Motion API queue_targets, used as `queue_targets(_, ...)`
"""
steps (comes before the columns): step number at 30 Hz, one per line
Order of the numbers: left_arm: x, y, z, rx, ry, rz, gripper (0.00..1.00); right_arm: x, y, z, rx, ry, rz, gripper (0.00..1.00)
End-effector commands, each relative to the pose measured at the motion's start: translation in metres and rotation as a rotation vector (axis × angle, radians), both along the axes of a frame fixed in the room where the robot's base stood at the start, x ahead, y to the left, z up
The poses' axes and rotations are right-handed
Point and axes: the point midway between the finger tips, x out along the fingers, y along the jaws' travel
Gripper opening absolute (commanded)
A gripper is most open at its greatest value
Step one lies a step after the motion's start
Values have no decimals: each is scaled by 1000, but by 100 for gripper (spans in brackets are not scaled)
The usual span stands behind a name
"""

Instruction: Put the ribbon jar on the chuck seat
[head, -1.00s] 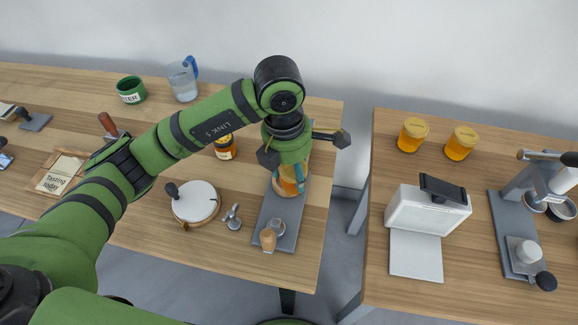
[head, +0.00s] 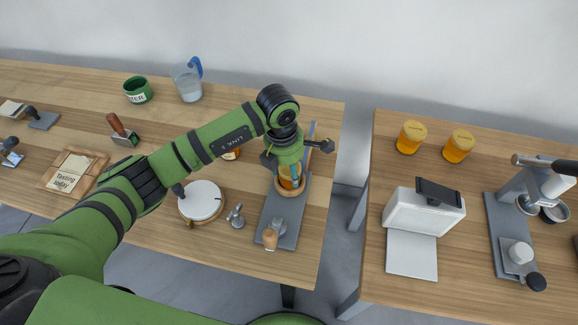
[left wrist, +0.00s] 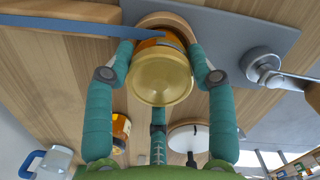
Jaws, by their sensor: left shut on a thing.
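My left gripper (head: 290,168) points down over the grey plate (head: 296,212) at the table's right end. Its teal fingers are shut around an orange honey jar (head: 290,182) with a gold lid, seen close in the left wrist view (left wrist: 160,80). I cannot make out a ribbon on it. The chuck seat, a round wooden ring (left wrist: 160,19) on the grey plate, surrounds the jar's lower end in the picture. The jar looks upright in the head view. I cannot tell whether its base touches the seat. My right gripper is out of view.
A wood-handled fitting (head: 270,238) stands on the plate's front end. A white-topped round board (head: 202,201) and another jar (left wrist: 121,128) are to the left. A blue strip (left wrist: 60,24) runs beside the seat. A gap separates the right table, which holds two jars.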

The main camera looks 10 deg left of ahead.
Motion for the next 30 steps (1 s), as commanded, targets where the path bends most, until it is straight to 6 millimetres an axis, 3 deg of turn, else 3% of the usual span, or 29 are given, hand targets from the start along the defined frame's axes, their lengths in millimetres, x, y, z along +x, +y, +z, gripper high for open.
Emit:
queue_targets(3, 0, 0, -3, 0, -1, 0, 14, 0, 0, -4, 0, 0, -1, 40)
queue_targets(4, 0, 0, -3, 0, 0, 0, 64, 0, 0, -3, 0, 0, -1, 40)
queue_targets(5, 0, 0, -2, 0, 0, 0, 76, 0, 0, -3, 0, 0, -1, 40)
queue_targets(6, 0, 0, -2, 0, 0, 0, 80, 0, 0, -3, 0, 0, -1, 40)
queue_targets(20, 1, 0, 6, -1, -3, 0, 80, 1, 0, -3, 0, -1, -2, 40)
queue_targets(30, -3, 7, 74, -1, -8, 0, 80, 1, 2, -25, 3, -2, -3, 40)
